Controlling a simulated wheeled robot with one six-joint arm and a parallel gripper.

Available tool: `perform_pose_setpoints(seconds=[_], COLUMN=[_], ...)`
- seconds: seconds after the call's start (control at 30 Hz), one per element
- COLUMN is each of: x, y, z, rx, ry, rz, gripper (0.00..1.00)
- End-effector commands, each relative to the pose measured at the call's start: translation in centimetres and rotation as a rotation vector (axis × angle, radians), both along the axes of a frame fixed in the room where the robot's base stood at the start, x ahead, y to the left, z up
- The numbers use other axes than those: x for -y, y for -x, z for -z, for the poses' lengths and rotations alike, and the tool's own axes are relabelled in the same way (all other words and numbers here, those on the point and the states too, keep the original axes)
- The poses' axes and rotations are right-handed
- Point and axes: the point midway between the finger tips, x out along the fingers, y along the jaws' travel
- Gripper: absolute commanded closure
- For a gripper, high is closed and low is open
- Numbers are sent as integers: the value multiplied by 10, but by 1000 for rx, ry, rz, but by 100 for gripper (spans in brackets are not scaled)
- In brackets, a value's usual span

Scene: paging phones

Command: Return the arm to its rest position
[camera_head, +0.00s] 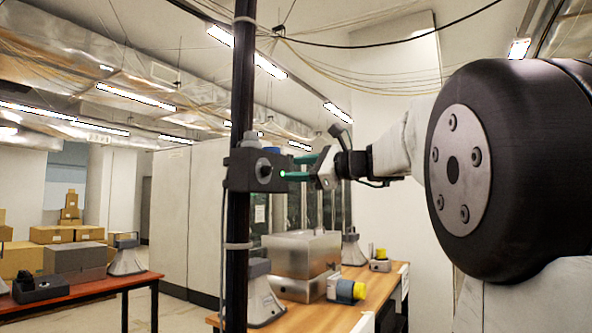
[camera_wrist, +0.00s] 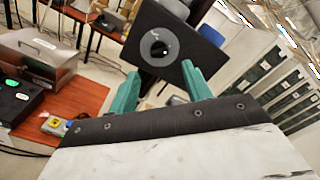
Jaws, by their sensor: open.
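My gripper (camera_head: 290,167) is raised in the middle of the head view, its teal fingers pointing left. The fingers are apart with nothing held between them. In the wrist view my gripper (camera_wrist: 160,72) also shows open. A dark box (camera_head: 243,171) with a round knob and a small green light sits on a black vertical pole just left of the fingertips. In the wrist view a dark plate with a round grey ring (camera_wrist: 158,46) stands beyond the fingers. I cannot tell whether the fingers touch it. My arm reaches in from the right.
A wooden table (camera_head: 345,318) below holds a metal case (camera_head: 300,255), horn-shaped speakers and a yellow-ended device (camera_head: 345,290). A red-brown table (camera_head: 85,287) stands at left with a black phone-like unit (camera_head: 38,287). Cardboard boxes (camera_head: 52,235) are stacked behind it. Cables hang overhead.

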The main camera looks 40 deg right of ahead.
Motion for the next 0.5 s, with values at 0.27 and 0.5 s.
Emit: perform_pose_setpoints(seconds=[0.27,0.5], x=[0,1], y=[0,0], z=[0,38], rx=[0,-53], ry=[0,184], rz=[0,-13], gripper=[51,51])
